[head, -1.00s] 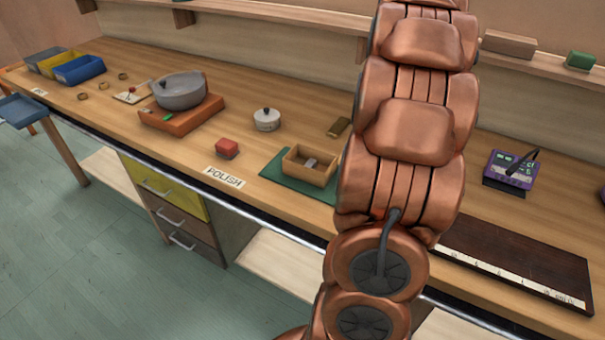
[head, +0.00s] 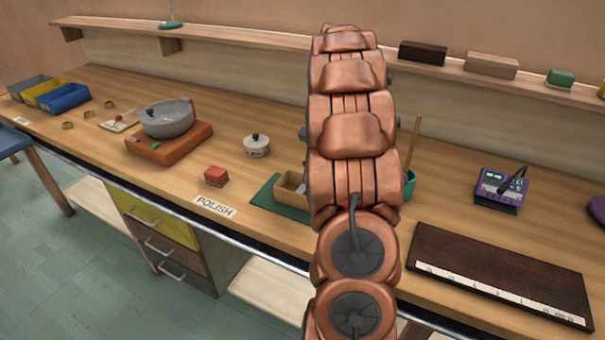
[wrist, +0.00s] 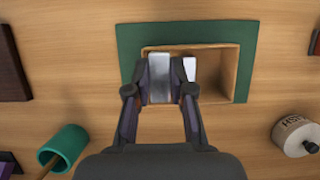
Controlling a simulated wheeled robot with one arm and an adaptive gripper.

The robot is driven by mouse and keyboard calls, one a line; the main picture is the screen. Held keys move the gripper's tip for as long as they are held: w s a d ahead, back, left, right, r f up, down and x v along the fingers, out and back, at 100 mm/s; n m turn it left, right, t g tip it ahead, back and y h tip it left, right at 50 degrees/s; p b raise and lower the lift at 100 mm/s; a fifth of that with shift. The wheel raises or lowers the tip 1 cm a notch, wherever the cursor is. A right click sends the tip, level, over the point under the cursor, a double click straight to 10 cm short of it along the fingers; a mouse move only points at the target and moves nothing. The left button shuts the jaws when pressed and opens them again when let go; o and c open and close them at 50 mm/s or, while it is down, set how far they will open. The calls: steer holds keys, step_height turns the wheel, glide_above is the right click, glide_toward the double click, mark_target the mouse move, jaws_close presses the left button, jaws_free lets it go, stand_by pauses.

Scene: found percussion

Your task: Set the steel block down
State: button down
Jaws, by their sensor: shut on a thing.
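The steel block (wrist: 160,78) is a bright grey bar between the two fingers of my gripper (wrist: 160,88) in the wrist view. The gripper is shut on it. The block is over the left part of an open wooden box (wrist: 228,72); I cannot tell whether it touches the floor of the box. A second, smaller pale metal piece (wrist: 190,68) is in the box, just right of the right finger. The box sits on a green mat (wrist: 212,33). In the head view my arm hides the gripper and part of the box (head: 289,190).
A green cup (wrist: 62,146) with a wooden stick and a white round tin (wrist: 297,136) stand near the box. A dark board (head: 500,265) lies to the right.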

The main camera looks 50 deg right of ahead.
steer(key=p, duration=0.1)
glide_above(301, 193)
steer(key=d, duration=0.1)
steer(key=shift+w+d+f, duration=0.1)
steer(key=shift+w+f, duration=0.1)
steer(key=shift+w, duration=0.1)
steer(key=shift+f+p, duration=0.75)
steer(key=shift+f, duration=1)
steer(key=shift+f+b, duration=0.3)
steer(key=shift+f, duration=0.25)
steer(key=c, duration=1)
jaws_free()
steer(key=shift+r, duration=0.15)
